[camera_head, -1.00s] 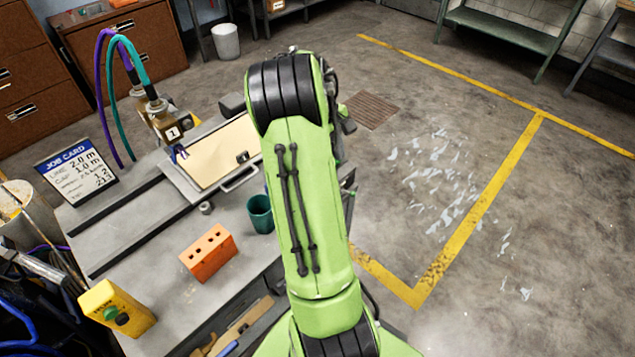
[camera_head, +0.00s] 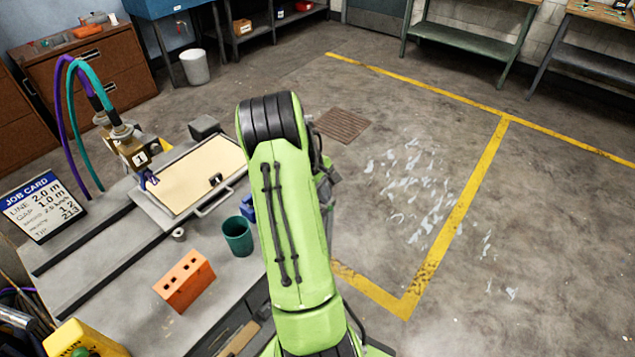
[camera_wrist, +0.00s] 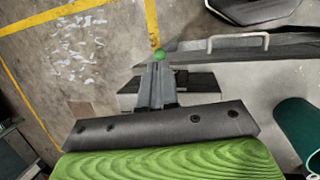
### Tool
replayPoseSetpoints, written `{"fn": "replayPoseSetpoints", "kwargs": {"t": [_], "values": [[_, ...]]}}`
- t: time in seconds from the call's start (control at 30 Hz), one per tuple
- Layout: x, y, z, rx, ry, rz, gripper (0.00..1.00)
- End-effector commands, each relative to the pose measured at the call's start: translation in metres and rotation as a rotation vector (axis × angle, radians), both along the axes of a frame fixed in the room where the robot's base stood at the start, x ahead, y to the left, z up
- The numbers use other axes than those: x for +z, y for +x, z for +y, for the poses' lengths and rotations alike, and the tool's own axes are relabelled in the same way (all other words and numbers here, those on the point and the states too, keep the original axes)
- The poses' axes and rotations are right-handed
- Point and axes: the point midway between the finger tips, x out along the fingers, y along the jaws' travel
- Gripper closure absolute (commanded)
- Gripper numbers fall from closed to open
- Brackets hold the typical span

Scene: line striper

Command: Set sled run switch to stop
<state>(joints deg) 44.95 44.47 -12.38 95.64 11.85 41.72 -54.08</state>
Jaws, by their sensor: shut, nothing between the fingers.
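A yellow box (camera_head: 92,338) with a green round knob (camera_head: 82,352) sits at the bottom left of the head view, cut off by the frame edge. It may be the sled run switch; no label on it is readable. My gripper (camera_wrist: 160,72) shows in the wrist view, its fingers shut and empty. A small green round spot shows at the fingertips. The gripper is at the bench's right side, well away from the yellow box.
On the grey bench (camera_head: 110,275) are an orange holed block (camera_head: 185,281), a teal cup (camera_head: 238,236), a tray with a tan sheet (camera_head: 200,172), a nozzle head marked 1 (camera_head: 135,150) and a job card (camera_head: 40,205). Open floor lies right.

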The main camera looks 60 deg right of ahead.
Motion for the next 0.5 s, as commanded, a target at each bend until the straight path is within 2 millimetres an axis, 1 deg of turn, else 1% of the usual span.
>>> {"fn": "replayPoseSetpoints", "kwargs": {"t": [0.03,0.1,0.2,0.5], "values": [[-0.010,-0.003,-0.001,-0.002,0.002,0.001,1.00],[-0.017,-0.005,-0.002,0.000,0.001,0.001,1.00],[-0.023,-0.006,-0.003,0.000,0.001,0.000,1.00],[-0.023,-0.007,-0.004,0.000,0.000,-0.001,1.00]]}}
